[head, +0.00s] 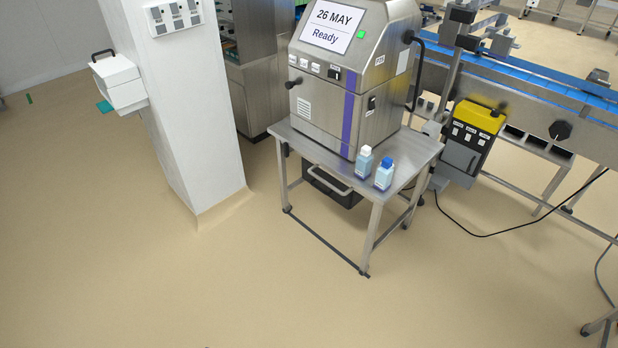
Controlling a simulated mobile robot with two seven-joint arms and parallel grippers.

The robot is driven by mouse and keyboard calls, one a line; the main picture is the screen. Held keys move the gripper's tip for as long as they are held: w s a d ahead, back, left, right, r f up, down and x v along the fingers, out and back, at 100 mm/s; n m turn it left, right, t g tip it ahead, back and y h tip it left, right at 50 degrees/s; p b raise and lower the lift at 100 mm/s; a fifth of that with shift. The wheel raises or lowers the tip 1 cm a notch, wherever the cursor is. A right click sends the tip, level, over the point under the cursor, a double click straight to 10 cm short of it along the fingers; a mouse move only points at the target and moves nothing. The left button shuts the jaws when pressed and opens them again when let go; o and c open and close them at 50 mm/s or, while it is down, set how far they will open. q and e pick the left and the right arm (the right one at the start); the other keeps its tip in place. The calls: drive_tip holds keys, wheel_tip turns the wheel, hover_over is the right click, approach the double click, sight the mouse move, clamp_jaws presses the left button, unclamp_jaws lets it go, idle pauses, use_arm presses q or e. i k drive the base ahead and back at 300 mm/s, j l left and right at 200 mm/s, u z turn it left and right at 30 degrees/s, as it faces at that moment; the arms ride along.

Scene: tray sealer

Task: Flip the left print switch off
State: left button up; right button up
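A steel printer (340,95) stands on a small steel table. Its screen (332,25) reads "26 MAY" and "Ready", with a green light (361,35) beside it. Below the screen is a row of small white buttons (304,64) and a black switch (334,74). Another dark switch (371,103) is on its right side face. A wall panel (175,16) with three switch-like units is on the white pillar at the top left. I cannot read which is the left print switch or how it is set. Neither gripper shows.
The table (411,152) carries two bottles, one white-capped (363,163) and one blue-capped (384,174). A blue-belted conveyor (520,75) and a yellow-topped box (478,117) stand at right. The pillar (190,110) stands left of the table. A cable (490,235) lies on the floor. The front floor is clear.

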sight(335, 75)
drive_tip(key=i+j+z, duration=0.1)
drive_tip(key=i+j, duration=0.2)
drive_tip(key=i+j+z, duration=0.15)
drive_tip(key=i+j, duration=0.15)
drive_tip(key=i+j+z, duration=0.1)
drive_tip(key=i+j, duration=0.2)
drive_tip(key=i+j+z, duration=0.15)
drive_tip(key=i+j, duration=0.15)
drive_tip(key=j, duration=0.15)
drive_tip(key=i+j+z, duration=0.1)
drive_tip(key=i+j, duration=0.15)
drive_tip(key=j, duration=0.15)
drive_tip(key=i+j+z, duration=0.1)
drive_tip(key=i+j, duration=0.15)
drive_tip(key=j, duration=0.15)
drive_tip(key=i+j+z, duration=0.15)
drive_tip(key=j, duration=0.3)
drive_tip(key=i+j+z, duration=0.1)
drive_tip(key=i+j, duration=0.15)
drive_tip(key=j, duration=0.25)
